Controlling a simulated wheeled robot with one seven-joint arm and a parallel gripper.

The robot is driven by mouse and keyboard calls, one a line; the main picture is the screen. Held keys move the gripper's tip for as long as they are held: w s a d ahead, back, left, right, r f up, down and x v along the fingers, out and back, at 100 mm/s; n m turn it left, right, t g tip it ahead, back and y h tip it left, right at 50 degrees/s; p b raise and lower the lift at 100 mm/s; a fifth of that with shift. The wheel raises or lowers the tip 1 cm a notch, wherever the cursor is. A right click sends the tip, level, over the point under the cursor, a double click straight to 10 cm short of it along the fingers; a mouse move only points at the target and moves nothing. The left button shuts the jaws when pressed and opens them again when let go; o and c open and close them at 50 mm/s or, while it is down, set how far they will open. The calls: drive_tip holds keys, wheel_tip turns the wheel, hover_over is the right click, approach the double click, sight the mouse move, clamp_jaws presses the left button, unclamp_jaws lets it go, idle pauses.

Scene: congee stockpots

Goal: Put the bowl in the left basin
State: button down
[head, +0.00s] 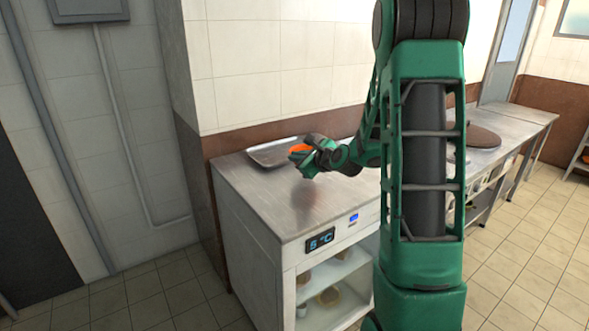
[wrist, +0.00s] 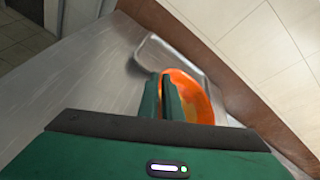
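The orange bowl (head: 299,148) is at the tips of my gripper (head: 301,156), over the metal counter in the head view. In the wrist view the bowl (wrist: 201,100) shows just beyond the two green fingers of my gripper (wrist: 166,82). The fingers are close together with the bowl's near rim between them, and the bowl looks tilted. A blurred orange reflection lies on the counter below, so the bowl appears held above the surface. No basin can be made out in either view; my arm covers part of the counter.
A shallow metal tray (head: 262,157) lies at the back of the counter (head: 258,191), against the tiled wall; it also shows in the wrist view (wrist: 150,48). A round brown lid (head: 483,137) is farther right, beyond my arm. The counter's front left is clear.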

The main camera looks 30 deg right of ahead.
wheel_tip(320, 180, down, 4)
drive_tip(key=shift+r, duration=0.15)
drive_tip(key=shift+a, duration=0.1)
drive_tip(key=c, duration=1.9)
unclamp_jaws()
drive_tip(key=shift+c, duration=0.2)
